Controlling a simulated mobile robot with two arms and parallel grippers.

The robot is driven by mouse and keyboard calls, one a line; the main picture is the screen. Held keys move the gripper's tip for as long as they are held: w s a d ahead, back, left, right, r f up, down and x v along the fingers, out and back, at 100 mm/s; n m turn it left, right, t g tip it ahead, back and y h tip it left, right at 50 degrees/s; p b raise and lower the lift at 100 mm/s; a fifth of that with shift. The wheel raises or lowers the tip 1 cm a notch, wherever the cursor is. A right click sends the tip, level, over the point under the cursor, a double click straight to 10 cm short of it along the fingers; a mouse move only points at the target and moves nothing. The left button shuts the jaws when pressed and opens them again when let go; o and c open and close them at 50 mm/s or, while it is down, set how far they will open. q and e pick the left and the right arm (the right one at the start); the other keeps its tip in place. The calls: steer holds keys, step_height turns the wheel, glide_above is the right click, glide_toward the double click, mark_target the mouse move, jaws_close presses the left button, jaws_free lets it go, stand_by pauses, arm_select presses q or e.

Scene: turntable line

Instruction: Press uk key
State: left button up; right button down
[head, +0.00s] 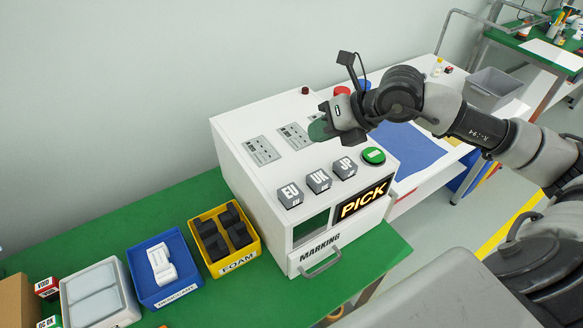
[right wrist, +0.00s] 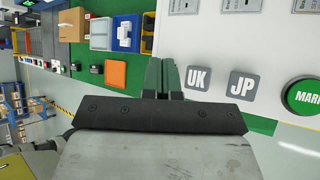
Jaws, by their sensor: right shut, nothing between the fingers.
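The UK key (head: 318,180) is a grey block with white letters on the white marking machine (head: 232,127), between the EU key (head: 290,194) and the JP key (head: 345,167). My right gripper (head: 319,130) is shut and empty, above the machine's top and behind the key row in the head view. In the right wrist view its green fingers (right wrist: 165,76) are left of the UK key (right wrist: 198,78), with the JP key (right wrist: 242,84) further right. The EU key does not show there. My left gripper is not in view.
A green button (head: 373,156) is right of the keys, above a lit PICK display (head: 363,199). Below is a MARKING drawer with a handle (head: 320,264). A yellow foam bin (head: 222,264) and a blue desiccant bin (head: 166,297) stand on the green table left of the machine.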

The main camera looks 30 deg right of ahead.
mark_target(321, 175)
steer(key=f+b, duration=0.1)
steer(key=f, duration=0.1)
steer(key=f+b, duration=0.2)
steer(key=f, duration=0.1)
steer(key=d+f+b, duration=0.1)
steer(key=f+b, duration=0.1)
steer(key=f, duration=0.1)
steer(key=shift+s+d, duration=0.1)
steer(key=shift+s, duration=0.1)
steer(key=shift+f+b, duration=0.4)
steer(key=shift+b, duration=0.25)
arm_select(q)
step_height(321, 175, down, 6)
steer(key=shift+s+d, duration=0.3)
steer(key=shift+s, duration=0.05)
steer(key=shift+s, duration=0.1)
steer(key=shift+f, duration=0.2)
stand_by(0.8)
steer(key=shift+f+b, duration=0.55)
steer(key=shift+b, duration=0.1)
arm_select(e)
steer(key=shift+f, duration=0.35)
